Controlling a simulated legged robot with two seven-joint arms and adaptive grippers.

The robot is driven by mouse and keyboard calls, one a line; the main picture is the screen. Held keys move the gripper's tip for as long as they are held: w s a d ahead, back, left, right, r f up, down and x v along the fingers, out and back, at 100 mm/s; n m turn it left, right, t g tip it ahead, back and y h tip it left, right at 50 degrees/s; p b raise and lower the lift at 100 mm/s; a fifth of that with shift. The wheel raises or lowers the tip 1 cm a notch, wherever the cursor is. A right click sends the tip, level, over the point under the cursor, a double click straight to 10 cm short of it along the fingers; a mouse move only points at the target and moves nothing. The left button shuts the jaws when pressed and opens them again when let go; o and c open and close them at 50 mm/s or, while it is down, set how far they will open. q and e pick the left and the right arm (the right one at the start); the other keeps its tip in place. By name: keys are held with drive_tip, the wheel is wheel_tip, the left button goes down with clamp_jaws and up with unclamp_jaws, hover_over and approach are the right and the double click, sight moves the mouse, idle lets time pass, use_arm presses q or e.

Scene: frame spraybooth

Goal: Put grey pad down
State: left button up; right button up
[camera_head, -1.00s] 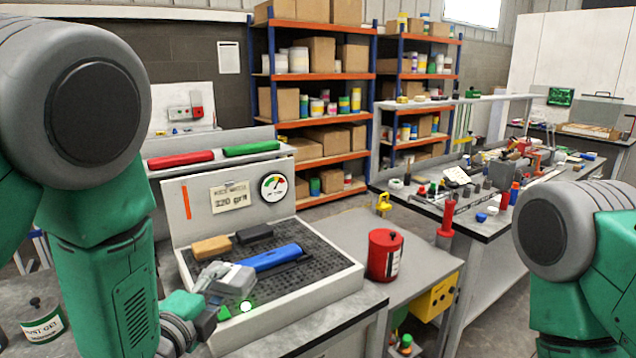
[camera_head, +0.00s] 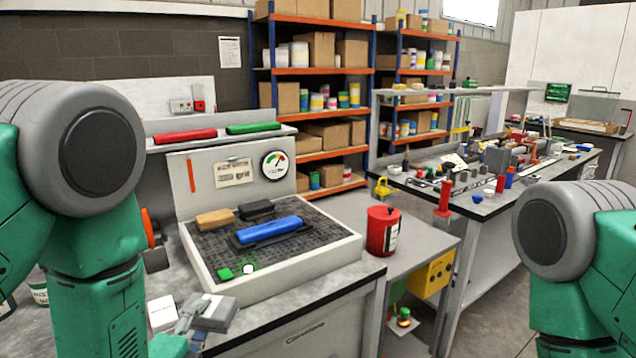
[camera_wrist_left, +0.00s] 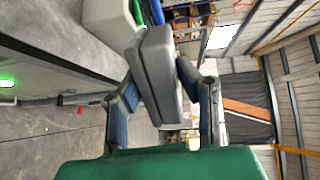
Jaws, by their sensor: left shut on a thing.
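The grey pad (camera_head: 219,312) is held by my left gripper (camera_head: 198,318), low in the head view, in front of the near left corner of the tray. In the left wrist view the grey pad (camera_wrist_left: 157,72) is a thick two-layer block between the two fingers of the left gripper (camera_wrist_left: 163,100), which is shut on it. I cannot tell whether the pad touches the bench (camera_head: 300,323). My right gripper is out of the head view; only that arm's upper part shows.
A perforated tray (camera_head: 312,278) bears a blue block (camera_head: 270,229), a tan block (camera_head: 214,219), a black block (camera_head: 256,210) and a green piece (camera_head: 225,274). A white square piece (camera_head: 161,312) lies left of the grey pad. A red can (camera_head: 383,231) stands to the right.

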use_arm(q)
drive_tip(key=s+a+f+y+b, duration=0.1)
drive_tip(key=s+f+b, duration=0.1)
drive_tip(key=f, duration=0.3)
drive_tip(key=s+a+f+n+y+b, duration=0.1)
drive_tip(key=s+f+b, duration=0.1)
drive_tip(key=f, duration=0.3)
drive_tip(key=shift+a+b, duration=0.35)
drive_tip(key=shift+b, duration=0.25)
